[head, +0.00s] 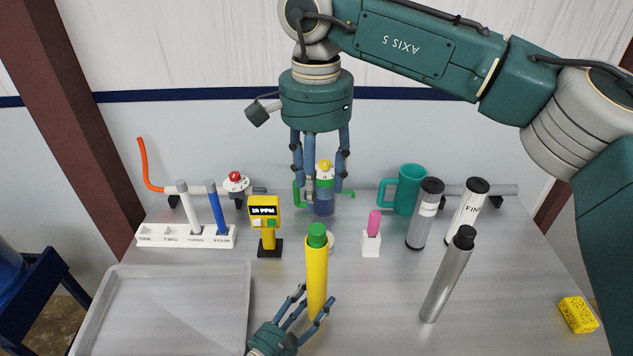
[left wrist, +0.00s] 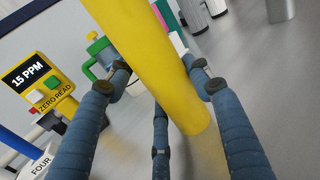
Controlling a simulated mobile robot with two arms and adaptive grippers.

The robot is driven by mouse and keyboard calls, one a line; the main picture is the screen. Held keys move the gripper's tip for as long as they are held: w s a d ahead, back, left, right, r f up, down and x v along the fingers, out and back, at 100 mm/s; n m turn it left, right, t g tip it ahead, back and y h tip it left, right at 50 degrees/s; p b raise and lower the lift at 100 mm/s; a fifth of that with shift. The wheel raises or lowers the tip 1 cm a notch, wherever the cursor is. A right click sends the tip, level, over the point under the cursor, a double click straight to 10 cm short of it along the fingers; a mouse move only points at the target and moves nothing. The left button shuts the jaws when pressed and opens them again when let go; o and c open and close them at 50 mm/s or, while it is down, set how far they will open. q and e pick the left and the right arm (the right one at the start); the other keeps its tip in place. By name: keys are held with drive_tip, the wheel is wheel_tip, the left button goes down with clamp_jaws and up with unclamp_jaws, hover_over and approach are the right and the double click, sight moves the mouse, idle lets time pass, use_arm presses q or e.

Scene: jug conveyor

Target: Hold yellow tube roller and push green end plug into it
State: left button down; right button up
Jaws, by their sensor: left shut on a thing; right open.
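The yellow tube roller (head: 316,275) stands nearly upright at the front middle of the table; it also fills the middle of the left wrist view (left wrist: 165,75). The green end plug (head: 317,236) is at the tube's top end, its green part showing above the yellow rim. How deep it sits is unclear. My left gripper (head: 310,308) is shut on the tube's lower part, its blue fingers around it (left wrist: 168,90). My right gripper (head: 320,182) points down, open, behind and above the plug and apart from it, in front of a blue jar with a yellow knob (head: 324,166).
A yellow meter (head: 265,215) and a white rack (head: 185,237) stand left. A grey tray (head: 175,310) lies front left. A pink item in a white block (head: 371,243), a teal mug (head: 409,188), dark-capped cylinders (head: 424,220) and a silver tube (head: 445,285) stand right. A yellow sponge (head: 578,314) lies far right.

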use_arm(q)
drive_tip(key=shift+s+f, duration=0.2)
drive_tip(key=shift+f, duration=0.25)
drive_tip(key=c, duration=1)
unclamp_jaws()
drive_tip(key=shift+r, duration=0.15)
drive_tip(key=o, duration=0.3)
drive_tip(key=shift+w+r, duration=0.15)
drive_tip(key=shift+s+a, duration=0.35)
drive_tip(key=shift+s, duration=0.15)
drive_tip(key=v, duration=1)
drive_tip(key=shift+s+a, duration=0.2)
drive_tip(key=shift+s, duration=0.15)
drive_tip(key=shift+s, duration=0.1)
